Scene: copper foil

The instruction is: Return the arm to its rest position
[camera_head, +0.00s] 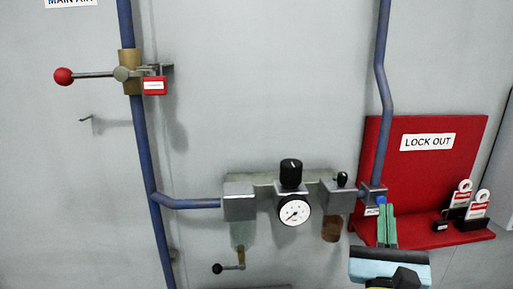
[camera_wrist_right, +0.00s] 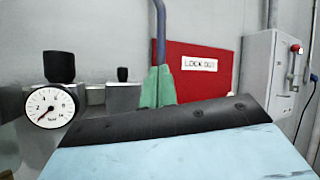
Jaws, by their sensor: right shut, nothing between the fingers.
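My right gripper (camera_head: 387,228) shows at the lower right of the head view, with green fingers closed together and nothing between them. In the right wrist view the green fingertips (camera_wrist_right: 158,88) stand beyond the dark edge of the gripper body. The fingers are in front of the red lock-out board and just below the blue pipe's lower end. I cannot tell whether they touch anything. My left gripper is in neither view.
A regulator with a gauge (camera_head: 294,211) is left of my gripper. The red lock-out board (camera_head: 412,175) holds tags (camera_head: 478,204). A grey cabinet (camera_wrist_right: 268,75) stands right.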

